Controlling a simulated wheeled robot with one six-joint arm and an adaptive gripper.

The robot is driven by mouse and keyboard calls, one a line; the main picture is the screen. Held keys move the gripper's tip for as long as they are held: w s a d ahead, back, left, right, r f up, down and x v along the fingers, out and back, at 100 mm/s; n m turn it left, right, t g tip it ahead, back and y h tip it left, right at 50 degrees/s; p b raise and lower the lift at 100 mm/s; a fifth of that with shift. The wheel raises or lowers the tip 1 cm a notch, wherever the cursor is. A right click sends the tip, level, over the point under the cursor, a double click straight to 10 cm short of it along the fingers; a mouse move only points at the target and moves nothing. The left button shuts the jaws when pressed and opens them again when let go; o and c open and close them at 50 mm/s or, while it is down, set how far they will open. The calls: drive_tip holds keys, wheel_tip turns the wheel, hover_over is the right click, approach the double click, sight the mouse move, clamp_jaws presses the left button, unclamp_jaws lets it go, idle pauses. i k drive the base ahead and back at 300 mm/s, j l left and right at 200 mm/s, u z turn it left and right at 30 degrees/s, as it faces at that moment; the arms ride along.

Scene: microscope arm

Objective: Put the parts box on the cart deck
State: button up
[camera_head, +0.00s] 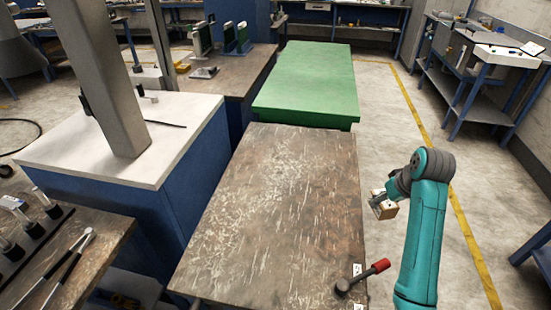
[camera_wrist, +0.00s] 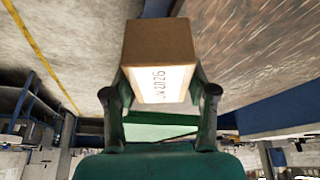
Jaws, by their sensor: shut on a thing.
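The parts box is a small brown cardboard box (camera_wrist: 160,45) with a white printed label, seen large in the wrist view. My gripper (camera_wrist: 160,98) is shut on it, with one finger on each side. In the head view the box (camera_head: 386,210) hangs from my gripper (camera_head: 378,199) in the air, just right of a worn brown tabletop (camera_head: 270,200). A green flat top (camera_head: 307,80) lies beyond that tabletop and looks bare. I cannot tell for sure which of these two surfaces is the cart deck.
A white-topped blue cabinet (camera_head: 130,150) with a grey column stands at left. Open floor with a yellow line (camera_head: 440,150) lies to the right.

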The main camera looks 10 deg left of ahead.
sight(308, 169)
drive_tip(key=i+j, duration=0.25)
drive_tip(key=j, duration=0.15)
drive_tip(key=i+j, duration=0.25)
drive_tip(key=j, duration=0.15)
drive_tip(key=i+j, duration=0.25)
drive_tip(key=j, duration=0.15)
